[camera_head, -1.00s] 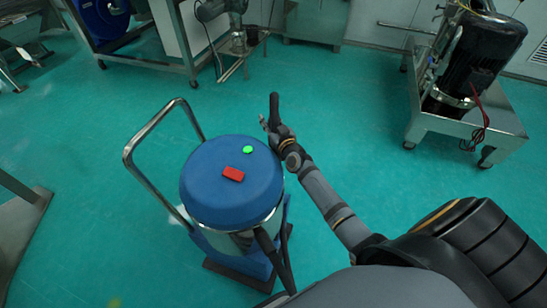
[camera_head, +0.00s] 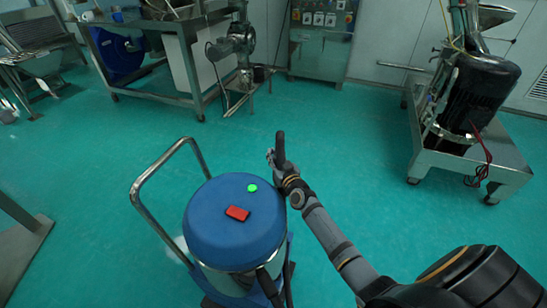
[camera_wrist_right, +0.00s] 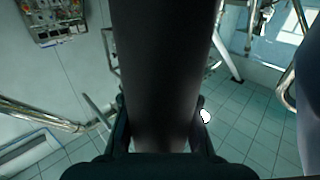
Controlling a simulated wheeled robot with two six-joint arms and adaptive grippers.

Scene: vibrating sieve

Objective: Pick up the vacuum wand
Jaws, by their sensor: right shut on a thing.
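The vacuum wand shows in the right wrist view as a thick black tube (camera_wrist_right: 165,75) running between my right gripper's two fingers (camera_wrist_right: 162,125). In the head view its dark end (camera_head: 280,146) stands up at my right gripper (camera_head: 274,164). My right gripper is shut on the wand, just right of the vacuum cleaner. The rest of the wand is hidden. The vacuum cleaner (camera_head: 222,210) has a round blue lid with a green button (camera_head: 252,188) and a red switch (camera_head: 237,213). My left gripper is not in view.
The cleaner's bent metal handle (camera_head: 138,185) rises on its left. A wheeled steel cart (camera_head: 470,165) with a black motor (camera_head: 480,92) stands at the right. Steel tables (camera_head: 185,80) and a control cabinet (camera_head: 322,45) stand at the back. The green floor between is clear.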

